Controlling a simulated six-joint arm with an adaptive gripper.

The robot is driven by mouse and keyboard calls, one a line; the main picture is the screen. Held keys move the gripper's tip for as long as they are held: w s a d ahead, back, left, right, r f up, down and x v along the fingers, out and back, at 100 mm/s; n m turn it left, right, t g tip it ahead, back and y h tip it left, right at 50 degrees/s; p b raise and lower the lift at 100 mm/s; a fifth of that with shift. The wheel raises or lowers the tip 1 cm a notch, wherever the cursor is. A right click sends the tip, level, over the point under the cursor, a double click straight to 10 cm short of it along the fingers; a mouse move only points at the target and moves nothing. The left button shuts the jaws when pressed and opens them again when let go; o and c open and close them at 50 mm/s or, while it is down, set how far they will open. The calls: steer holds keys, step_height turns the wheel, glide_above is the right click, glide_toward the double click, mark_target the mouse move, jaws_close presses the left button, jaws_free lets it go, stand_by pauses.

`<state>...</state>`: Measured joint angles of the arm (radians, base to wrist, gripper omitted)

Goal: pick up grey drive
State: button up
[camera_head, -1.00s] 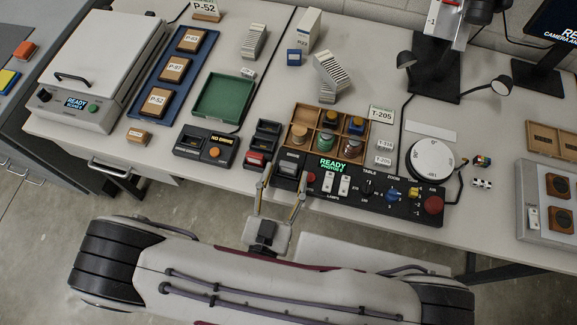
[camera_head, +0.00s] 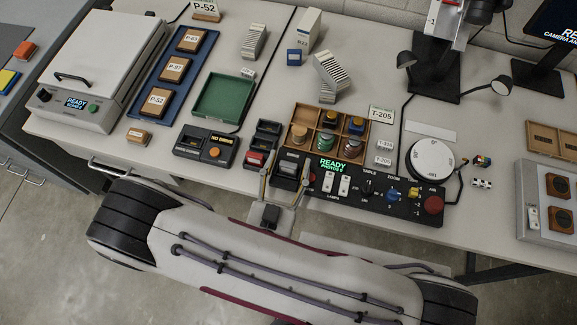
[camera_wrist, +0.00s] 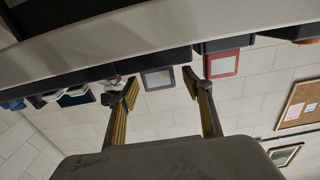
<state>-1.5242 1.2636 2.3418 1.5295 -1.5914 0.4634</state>
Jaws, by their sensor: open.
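The grey drive (camera_head: 287,169) sits at the left end of the black control panel (camera_head: 402,208), its front end facing the table's front edge. It also shows in the wrist view as a grey-faced block (camera_wrist: 158,80). My gripper (camera_head: 286,175) is open at the table's front edge, with one finger on each side of the drive. In the wrist view, the two fingertips (camera_wrist: 161,88) stand apart, with the grey face between them. Whether either finger touches the drive cannot be told.
A red drive (camera_head: 255,159) sits in the black rack just left of my gripper. A black reader box (camera_head: 205,146) with an orange button stands further left. Behind the panel is a wooden compartment tray (camera_head: 310,148) with spools. A white turntable (camera_head: 431,158) stands right.

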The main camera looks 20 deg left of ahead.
mark_target(288, 165)
steer(key=c, duration=1.2)
steer(key=shift+r, duration=0.1)
steer(key=shift+c, duration=0.2)
steer(key=shift+r, duration=4.9)
